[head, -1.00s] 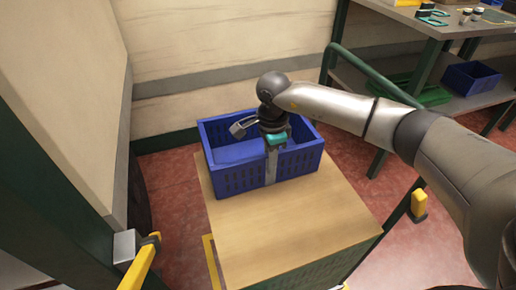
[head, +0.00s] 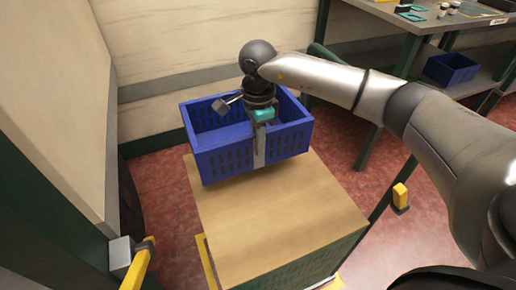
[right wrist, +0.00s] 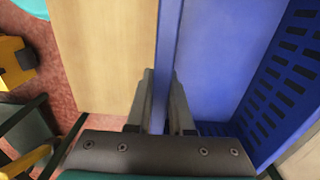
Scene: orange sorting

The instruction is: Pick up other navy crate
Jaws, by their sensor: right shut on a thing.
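A navy crate (head: 230,160) with slotted walls is held over the far end of a wooden-topped stand (head: 275,220). It looks slightly raised, with its near bottom edge above the top. My right gripper (head: 260,145) is shut on the crate's near wall, one finger outside and one inside. In the right wrist view the two fingers (right wrist: 160,105) pinch the blue wall (right wrist: 164,60), and the inside looks empty as far as it shows. A second navy crate (head: 451,68) sits on the shelf of a table at the right. My left gripper is not in view.
A table (head: 420,20) with small items on top stands at the back right. A beige wall (head: 200,40) is behind the crate and a panel (head: 50,100) is at the left. Yellow-ended bars (head: 140,262) are near the stand. The stand's near top is clear.

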